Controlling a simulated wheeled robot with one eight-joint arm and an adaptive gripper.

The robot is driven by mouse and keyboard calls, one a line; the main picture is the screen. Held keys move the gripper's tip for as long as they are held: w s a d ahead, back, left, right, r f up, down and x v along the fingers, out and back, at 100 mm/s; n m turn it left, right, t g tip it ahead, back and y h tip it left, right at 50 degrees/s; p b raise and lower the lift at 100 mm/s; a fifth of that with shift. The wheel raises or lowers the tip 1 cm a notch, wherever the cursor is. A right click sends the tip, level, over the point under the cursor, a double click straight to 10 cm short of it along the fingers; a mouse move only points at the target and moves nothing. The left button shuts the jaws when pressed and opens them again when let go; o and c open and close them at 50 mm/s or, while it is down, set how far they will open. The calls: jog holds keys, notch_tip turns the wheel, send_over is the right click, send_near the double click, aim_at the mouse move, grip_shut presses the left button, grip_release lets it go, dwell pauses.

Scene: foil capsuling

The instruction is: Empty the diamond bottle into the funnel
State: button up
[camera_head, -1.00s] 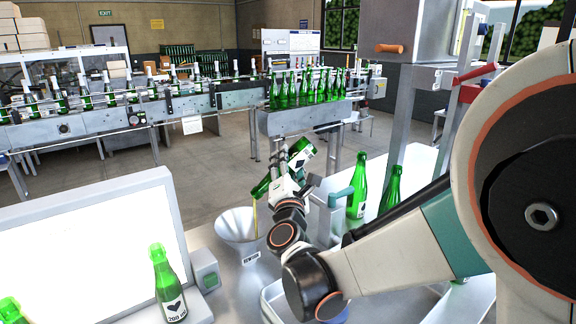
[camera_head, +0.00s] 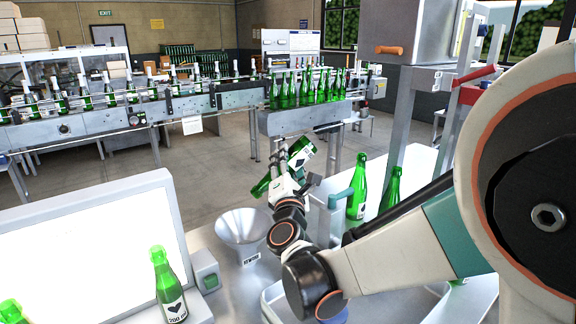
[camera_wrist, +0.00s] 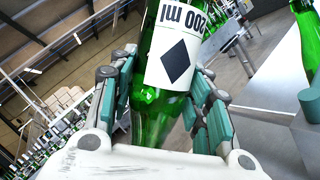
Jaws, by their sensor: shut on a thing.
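My gripper (camera_wrist: 160,100) is shut on the green diamond bottle (camera_wrist: 160,125), whose white label shows a black diamond and "200 ml". In the head view the diamond bottle (camera_head: 301,151) is tilted, with its neck pointing down and left. The metal funnel (camera_head: 241,228) stands on the bench below and left of my gripper (camera_head: 286,178). The bottle's neck is above the funnel's right side, apart from it. No liquid stream shows between them now.
A heart-labelled green bottle (camera_head: 168,285) stands at the front left by a bright white panel (camera_head: 85,255). Other green bottles (camera_head: 357,190) stand on the bench at right, near a teal-topped fixture (camera_head: 338,198). A conveyor with several bottles runs behind.

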jog(key=shift+r+p, duration=2.55)
jog(key=shift+r, duration=1.15)
